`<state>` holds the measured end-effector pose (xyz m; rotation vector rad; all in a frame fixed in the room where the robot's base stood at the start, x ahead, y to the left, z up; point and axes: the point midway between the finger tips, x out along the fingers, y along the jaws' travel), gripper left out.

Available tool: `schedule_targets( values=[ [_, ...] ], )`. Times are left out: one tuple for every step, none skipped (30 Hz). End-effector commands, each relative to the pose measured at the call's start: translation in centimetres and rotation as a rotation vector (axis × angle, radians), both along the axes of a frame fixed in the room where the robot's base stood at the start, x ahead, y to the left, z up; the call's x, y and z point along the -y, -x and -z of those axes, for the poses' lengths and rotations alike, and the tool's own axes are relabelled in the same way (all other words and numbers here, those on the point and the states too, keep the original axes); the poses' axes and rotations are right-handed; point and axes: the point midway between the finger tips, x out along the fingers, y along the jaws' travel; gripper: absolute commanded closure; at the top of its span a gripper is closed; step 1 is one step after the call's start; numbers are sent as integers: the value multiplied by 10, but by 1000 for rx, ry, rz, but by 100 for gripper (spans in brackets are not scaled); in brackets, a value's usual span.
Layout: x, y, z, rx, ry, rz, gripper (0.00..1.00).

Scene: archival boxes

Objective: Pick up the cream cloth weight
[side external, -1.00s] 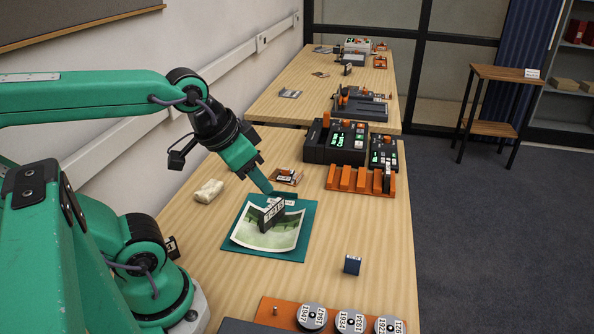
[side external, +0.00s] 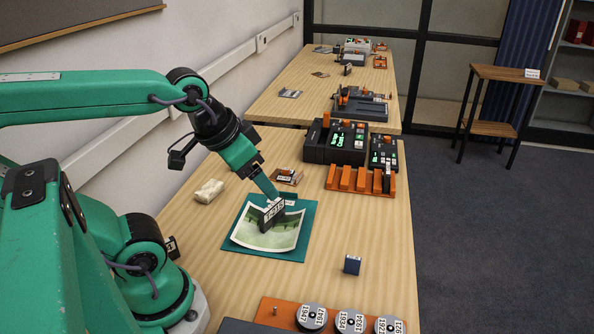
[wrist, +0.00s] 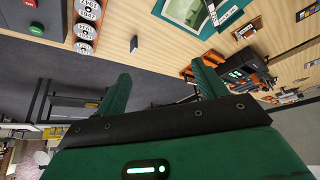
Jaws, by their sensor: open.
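The cream cloth weight (side external: 209,191) lies on the wooden table, left of the teal mat, in the side external view. I cannot make it out in the wrist view. My gripper (side external: 273,193) is above the far part of the mat, to the right of the weight and apart from it. In the wrist view my gripper (wrist: 160,88) has its two green fingers spread with nothing between them.
A curled photo (side external: 285,235) with a dark labelled block (side external: 271,215) lies on the teal mat (side external: 292,256). A small blue box (side external: 352,264) stands to the right. An orange rack (side external: 345,180) and dark devices (side external: 335,142) stand behind. Table around the weight is clear.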

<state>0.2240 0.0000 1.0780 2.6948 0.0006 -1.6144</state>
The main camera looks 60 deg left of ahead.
Motion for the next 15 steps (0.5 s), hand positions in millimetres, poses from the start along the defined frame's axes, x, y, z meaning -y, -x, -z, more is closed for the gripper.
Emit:
schedule_targets(
  values=[
    [-1,-1,0,-1,0,-2,29],
    [-1,-1,0,-3,-1,-4,29],
    [-3,-2,0,-5,-2,-8,29],
    [-4,-3,0,-7,-3,-11,29],
    [-5,-4,0,-11,-4,-14,29],
    [-7,-6,0,-16,-6,-21,29],
    [-10,-8,0,-21,-7,-27,29],
    [-12,-10,1,-27,-9,-34,29],
    [-16,-13,1,-35,-11,-45,29],
    [-20,-15,1,-41,-13,-52,29],
    [-23,-18,2,-49,-15,-61,29],
    [-29,-21,3,-60,-18,-74,29],
    [-33,-24,3,-69,-20,-84,29],
    [-38,-27,4,-78,-21,-95,29],
    [-45,-31,5,-90,-23,-109,29]
  ],
)
